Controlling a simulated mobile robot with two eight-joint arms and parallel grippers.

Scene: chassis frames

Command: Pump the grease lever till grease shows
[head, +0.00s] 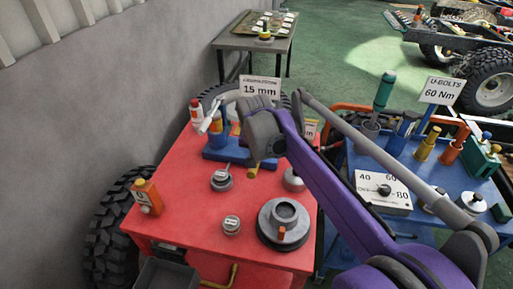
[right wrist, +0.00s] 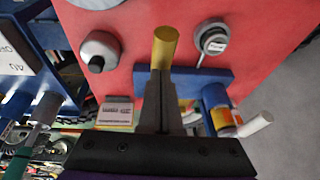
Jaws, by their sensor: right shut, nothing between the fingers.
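The grease pump stands on the red table, with a blue base (head: 213,154) and a blue upright carrying a pale grey piece at its left end. A yellow rod (head: 253,171), seemingly the lever's end, sticks out toward the front. In the right wrist view the yellow rod (right wrist: 165,48) lies just past the fingertips of my right gripper (right wrist: 160,85), in line with them; I cannot tell if they touch. The gripper is shut with nothing held. My purple right arm hides the fingers and part of the pump in the head view. No grease is discernible. My left gripper is out of view.
A blue cart (head: 440,205) with tools and a dial box (head: 383,192) stands right. A grey wall bounds the left.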

